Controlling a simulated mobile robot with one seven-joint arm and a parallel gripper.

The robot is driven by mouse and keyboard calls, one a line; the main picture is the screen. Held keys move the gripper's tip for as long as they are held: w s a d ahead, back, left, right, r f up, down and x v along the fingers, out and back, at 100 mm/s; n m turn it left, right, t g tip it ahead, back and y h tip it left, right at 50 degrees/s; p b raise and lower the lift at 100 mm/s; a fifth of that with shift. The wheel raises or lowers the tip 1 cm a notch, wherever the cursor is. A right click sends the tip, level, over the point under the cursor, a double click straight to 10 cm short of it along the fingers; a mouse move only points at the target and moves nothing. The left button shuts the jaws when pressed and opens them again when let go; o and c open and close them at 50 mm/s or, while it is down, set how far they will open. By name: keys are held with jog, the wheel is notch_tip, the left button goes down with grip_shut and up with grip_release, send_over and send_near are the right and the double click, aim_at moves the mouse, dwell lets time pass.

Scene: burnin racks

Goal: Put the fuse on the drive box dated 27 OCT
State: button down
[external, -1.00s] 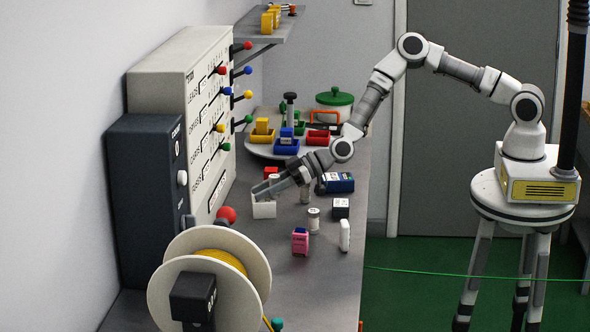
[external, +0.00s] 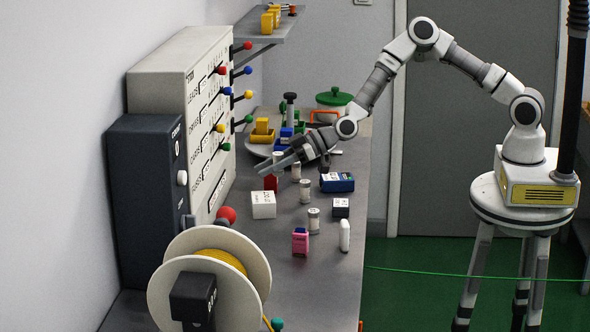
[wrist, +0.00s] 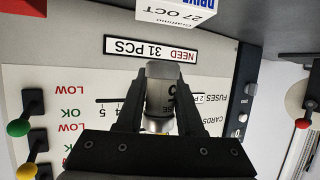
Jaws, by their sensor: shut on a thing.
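The fuse (wrist: 160,95) is a small grey-and-pale cylinder with metal ends and dark print, upright in the wrist view. My gripper (wrist: 160,108) is shut on it, one finger on each side. In the external view my gripper (external: 272,168) is above the table, just above and behind a white box (external: 263,205); the held fuse cannot be made out there. A white box printed DRIVE and 27 OCT (wrist: 176,12) shows at the top of the wrist view, apart from the fuse and partly cut off. It appears to be the white box of the external view.
A red item (external: 271,183) stands close below my gripper. Several pale cylinders, including one at the front (external: 314,220), a blue box (external: 337,182), a black-and-white box (external: 341,207) and a pink box (external: 300,242) stand rightward. The lever panel (external: 190,100) borders the left.

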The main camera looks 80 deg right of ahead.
jog(key=s+d+r, duration=0.3)
jog(key=d+r, duration=0.2)
jog(key=d, duration=0.3)
jog(key=shift+w+a+f+b, duration=0.5)
jog(key=shift+w+a+f, duration=0.6)
jog(key=shift+a+f, duration=0.85)
jog(key=shift+w+a+f+b, duration=0.5)
jog(key=shift+w+a+f, duration=0.8)
jog(key=shift+a, duration=1.15)
jog(key=shift+w+a+f+b, duration=0.5)
jog(key=shift+w+a+f, duration=0.45)
jog(key=shift+a+f, duration=1.05)
jog(key=shift+a+b, duration=0.2)
jog(key=shift+b, duration=0.15)
jog(key=c, duration=0.5)
grip_release()
jog(key=shift+r, duration=0.1)
jog(key=shift+c, duration=0.2)
